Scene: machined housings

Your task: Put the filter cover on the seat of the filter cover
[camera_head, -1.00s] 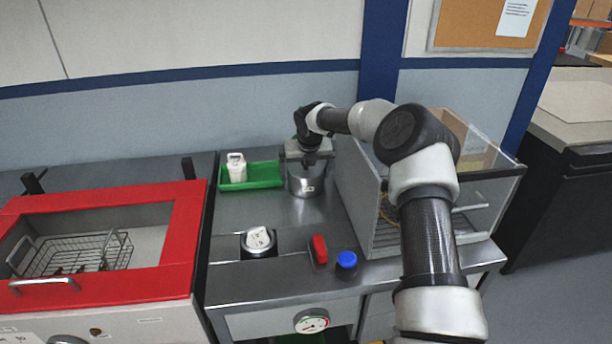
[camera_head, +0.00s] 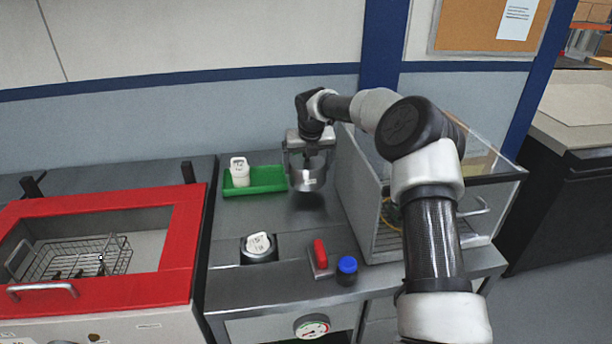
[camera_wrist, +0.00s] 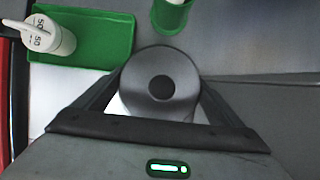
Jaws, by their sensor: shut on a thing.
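My gripper (camera_head: 307,157) is shut on a grey metal cylinder, which looks like the filter cover (camera_head: 309,177). It hangs upright above the steel counter, apart from it, with a dark shadow below. In the wrist view the filter cover (camera_wrist: 160,72) sits between the two fingers, its round grey face with a dark centre turned to the camera. A dark round fixture with a white labelled top (camera_head: 259,245) is near the counter's front. I cannot tell for sure which thing is the seat.
A green tray (camera_head: 268,180) holding a white bottle (camera_head: 239,172) lies left of my gripper. A red part (camera_head: 320,254) and a blue-capped thing (camera_head: 347,266) stand at the front. A clear-walled case (camera_head: 362,190) is close on the right. A green cylinder (camera_wrist: 170,14) shows in the wrist view.

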